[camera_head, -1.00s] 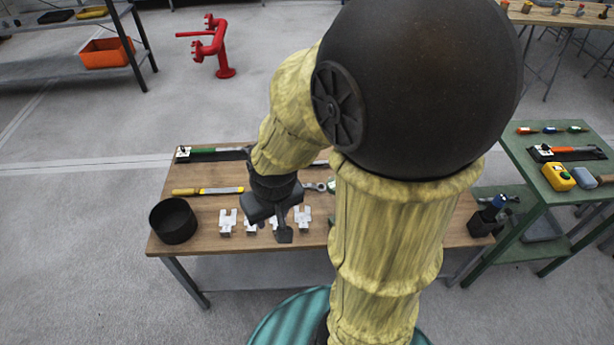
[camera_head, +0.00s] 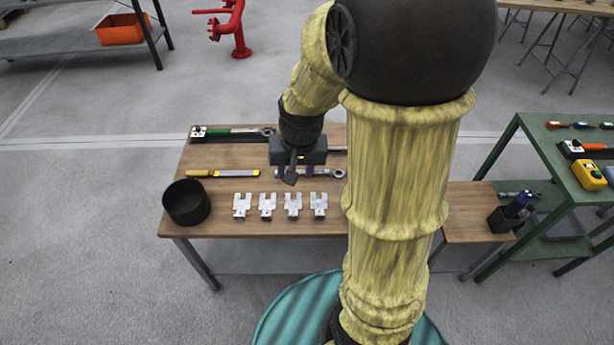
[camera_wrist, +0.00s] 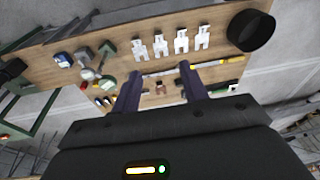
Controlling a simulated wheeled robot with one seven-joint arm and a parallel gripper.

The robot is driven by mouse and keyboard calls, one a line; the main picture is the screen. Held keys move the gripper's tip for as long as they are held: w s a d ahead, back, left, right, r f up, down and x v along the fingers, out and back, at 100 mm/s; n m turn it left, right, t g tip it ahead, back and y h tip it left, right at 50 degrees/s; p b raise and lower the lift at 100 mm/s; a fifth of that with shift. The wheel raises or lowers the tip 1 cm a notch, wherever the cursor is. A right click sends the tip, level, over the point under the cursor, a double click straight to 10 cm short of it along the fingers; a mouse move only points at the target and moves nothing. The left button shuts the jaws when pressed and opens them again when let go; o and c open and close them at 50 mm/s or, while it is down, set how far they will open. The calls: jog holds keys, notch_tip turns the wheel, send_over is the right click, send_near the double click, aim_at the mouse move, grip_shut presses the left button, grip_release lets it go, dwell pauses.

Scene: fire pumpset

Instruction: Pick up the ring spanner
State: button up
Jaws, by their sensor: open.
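The ring spanner (camera_head: 335,174) is silver and lies on the wooden table, roughly left to right. Its ring end shows to the right of my gripper (camera_head: 292,175); the fingers hide part of its shaft in the head view. My gripper points down over the spanner's left part, open and empty. In the wrist view the spanner (camera_wrist: 162,72) shows faintly between the two fingertips (camera_wrist: 159,74). I cannot tell how high the fingertips are above it.
Several white metal fittings (camera_head: 268,206) stand in a row in front of the spanner. A yellow-handled tool (camera_head: 222,173) and black bowl (camera_head: 186,203) are to the left. A green-handled wrench (camera_head: 232,132) lies behind. A green bench (camera_head: 556,150) stands at right.

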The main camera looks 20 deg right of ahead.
jog(key=w+d+f+m+y+b, duration=0.2)
jog(key=w+d+f+m+b, duration=0.3)
jog(key=w+d+f+m, duration=0.4)
jog(key=w+d+f+m+y+b, duration=0.2)
jog(key=w+d+f+m+b, duration=0.4)
jog(key=w, duration=0.8)
jog(key=d+f+m, duration=0.3)
jog(key=shift+w+d+f+m, duration=0.15)
jog(key=shift+w+d+m, duration=0.15)
jog(key=shift+d+m, duration=0.1)
jog(key=b, duration=0.1)
send_over(302, 171)
jog(key=d, duration=0.2)
jog(key=f, duration=1.1)
jog(key=shift+s+d+f, duration=0.15)
jog(key=shift+s, duration=0.2)
jog(key=shift+s+x, duration=0.1)
jog(key=shift+x, duration=1.2)
jog(key=shift+s+x, duration=0.15)
jog(key=shift+x, duration=1.15)
